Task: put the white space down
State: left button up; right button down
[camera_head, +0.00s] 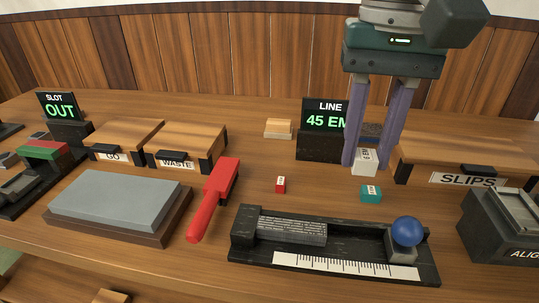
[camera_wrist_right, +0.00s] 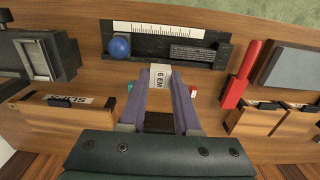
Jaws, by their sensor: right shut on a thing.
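The white space (camera_head: 364,162) is a small white block, and its label reads "6 EM" in the right wrist view (camera_wrist_right: 160,76). My right gripper (camera_head: 365,158) is shut on it, with one purple finger on each side. The block is held low near the "45 EM" display; I cannot tell whether it touches the table (camera_head: 330,185). A teal block (camera_head: 371,194) lies just in front of it, and a small red block (camera_head: 281,185) is to its left. My left gripper is not in view.
The black composing stick (camera_head: 335,267) with a type line, white ruler and blue ball (camera_head: 407,231) lies in front. The slips box (camera_head: 465,165) is to the right. A red-handled tool (camera_head: 215,198) and a grey slab (camera_head: 120,200) are left. Some table around the small blocks is bare.

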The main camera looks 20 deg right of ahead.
jog(key=b, duration=0.2)
send_over(341, 245)
notch_tip(341, 245, down, 10)
jog(key=shift+r, duration=0.2)
notch_tip(341, 245, down, 4)
jog(key=shift+f+b, duration=0.15)
jog(key=shift+b, duration=0.15)
jog(key=shift+f, duration=0.2)
jog(key=c, duration=0.9)
grip_release()
